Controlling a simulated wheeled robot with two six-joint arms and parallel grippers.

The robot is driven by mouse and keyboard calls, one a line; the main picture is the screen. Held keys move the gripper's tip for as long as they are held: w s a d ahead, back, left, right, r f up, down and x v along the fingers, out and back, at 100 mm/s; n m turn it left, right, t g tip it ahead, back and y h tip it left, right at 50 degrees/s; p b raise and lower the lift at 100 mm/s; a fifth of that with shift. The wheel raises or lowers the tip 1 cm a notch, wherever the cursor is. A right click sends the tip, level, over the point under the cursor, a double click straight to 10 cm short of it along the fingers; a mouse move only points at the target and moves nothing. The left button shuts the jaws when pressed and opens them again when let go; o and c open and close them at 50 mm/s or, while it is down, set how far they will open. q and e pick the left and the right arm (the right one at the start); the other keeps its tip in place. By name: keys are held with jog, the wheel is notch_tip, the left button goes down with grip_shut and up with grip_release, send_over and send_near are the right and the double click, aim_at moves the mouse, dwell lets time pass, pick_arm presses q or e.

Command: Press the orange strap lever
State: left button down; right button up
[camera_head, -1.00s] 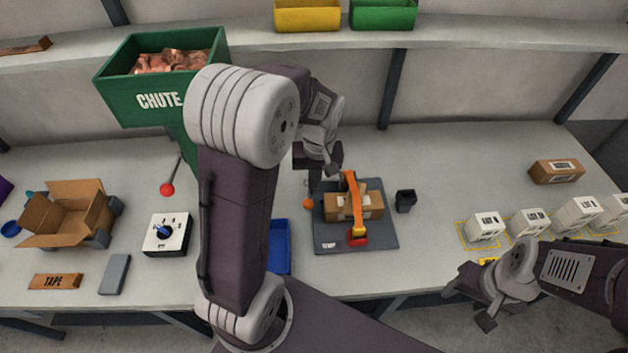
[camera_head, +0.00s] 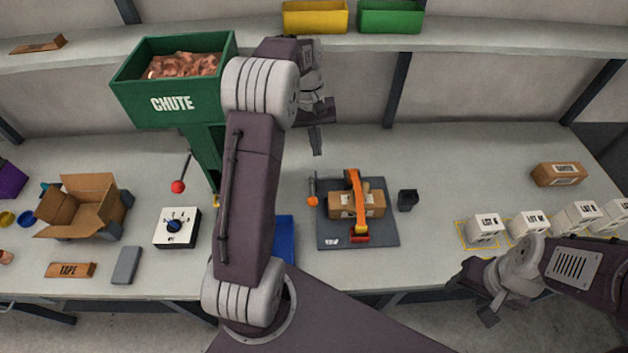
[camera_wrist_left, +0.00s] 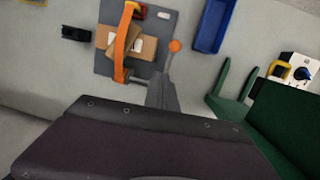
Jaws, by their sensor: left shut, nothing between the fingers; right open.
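The strap lever, a thin stem with an orange knob (camera_head: 312,201), stands at the left edge of a dark strapping plate (camera_head: 328,232). It also shows in the left wrist view (camera_wrist_left: 175,46). On the plate, an orange strap (camera_head: 354,190) arches over a brown cardboard box (camera_head: 372,203), with a red and yellow buckle (camera_head: 360,237) at its near end. My left gripper (camera_head: 317,147) is shut and empty, above and behind the lever, apart from the knob. In its wrist view the fingers (camera_wrist_left: 158,92) partly overlap the lever's stem. My right gripper (camera_head: 479,300) is open near the table's front right edge.
A green chute (camera_head: 172,104) with copper stands behind my left arm, near a red-knobbed lever (camera_head: 178,187). Several white boxes (camera_head: 484,229) stand right; table between is clear.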

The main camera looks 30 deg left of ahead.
pick_arm(q)
jog(key=a+f+n, duration=0.1)
jog(key=a, duration=0.3)
jog(key=p, duration=0.2)
send_near(312, 190)
jog(key=s, duration=0.1)
jog(key=s+d+f, duration=0.1)
jog(key=f+p, duration=0.1)
jog(key=s+d+f, duration=0.1)
jog(key=shift+s+d+f+p, duration=0.3)
jog(key=shift+s+f, duration=0.05)
jog(key=shift+f, duration=0.05)
pick_arm(e)
notch_tip(312, 190, up, 5)
jog(key=shift+s+f, duration=0.1)
jog(key=shift+f, duration=0.1)
